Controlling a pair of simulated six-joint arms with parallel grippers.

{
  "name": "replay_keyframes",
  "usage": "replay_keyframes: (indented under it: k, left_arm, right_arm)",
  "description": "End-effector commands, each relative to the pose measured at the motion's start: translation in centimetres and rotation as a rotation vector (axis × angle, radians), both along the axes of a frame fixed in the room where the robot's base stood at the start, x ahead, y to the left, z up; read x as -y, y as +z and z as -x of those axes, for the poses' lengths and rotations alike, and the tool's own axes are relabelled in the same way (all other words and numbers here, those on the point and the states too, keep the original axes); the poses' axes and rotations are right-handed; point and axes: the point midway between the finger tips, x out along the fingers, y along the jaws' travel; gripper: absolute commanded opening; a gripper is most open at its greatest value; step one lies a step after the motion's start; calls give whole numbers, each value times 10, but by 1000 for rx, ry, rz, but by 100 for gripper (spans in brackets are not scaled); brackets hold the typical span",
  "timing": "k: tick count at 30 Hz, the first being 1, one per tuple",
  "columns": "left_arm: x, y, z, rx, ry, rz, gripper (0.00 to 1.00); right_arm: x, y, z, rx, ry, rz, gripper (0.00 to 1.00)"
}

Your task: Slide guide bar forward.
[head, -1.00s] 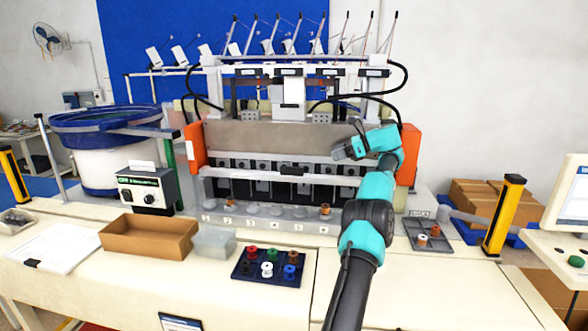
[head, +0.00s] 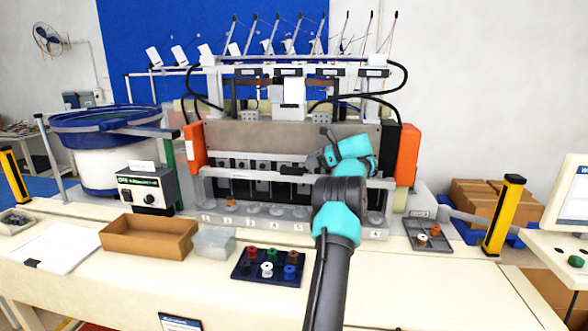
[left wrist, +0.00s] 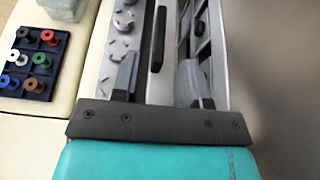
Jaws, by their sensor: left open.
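The guide bar (head: 345,178) is a long light-metal rail across the front of the machine, with a short black handle (head: 292,170) near its middle. In the left wrist view, the black handle (left wrist: 158,38) stands between the lines of my two fingers. My left gripper (head: 324,149) is above and to the right of the handle in the head view. Its fingers are open and empty in the left wrist view (left wrist: 159,62). I cannot tell whether a finger touches the bar. My left forearm hides part of the bar's right side. My right gripper is out of view.
A dark tray of coloured spools (head: 268,267), a clear bin (head: 214,241) and a cardboard box (head: 149,238) stand on the table in front. A grey divided tray (head: 428,236) is at right. Orange end plates (head: 406,155) flank the machine.

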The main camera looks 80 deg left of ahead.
Motion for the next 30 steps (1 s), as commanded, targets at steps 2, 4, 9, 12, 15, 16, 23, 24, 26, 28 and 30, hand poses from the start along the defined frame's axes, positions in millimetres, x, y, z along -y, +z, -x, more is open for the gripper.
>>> replay_keyframes:
  k: [2,4,9,12,15,16,23,24,26,28,30]
  left_arm:
    - [-4,-5,13,-2,2,2,40]
    - [-8,-10,23,-2,2,2,40]
    - [-17,-20,46,-1,2,0,40]
    - [-21,-24,55,-1,2,0,40]
    - [-23,-27,60,0,0,0,40]
    - [-23,-27,61,0,0,0,40]
    - [-24,-28,62,0,0,0,40]
    - [-24,-28,62,0,0,0,40]
    - [-24,-28,62,0,0,0,37]
    - [-24,-28,62,0,0,0,30]
    - [-24,-28,62,0,0,0,23]
  right_arm:
    - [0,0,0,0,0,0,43]
    - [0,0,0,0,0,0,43]
    - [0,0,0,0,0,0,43]
    - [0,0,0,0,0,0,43]
    - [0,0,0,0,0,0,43]
    - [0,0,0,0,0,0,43]
    - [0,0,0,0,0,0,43]
    - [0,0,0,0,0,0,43]
    - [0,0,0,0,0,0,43]
    - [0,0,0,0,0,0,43]
    - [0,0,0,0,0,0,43]
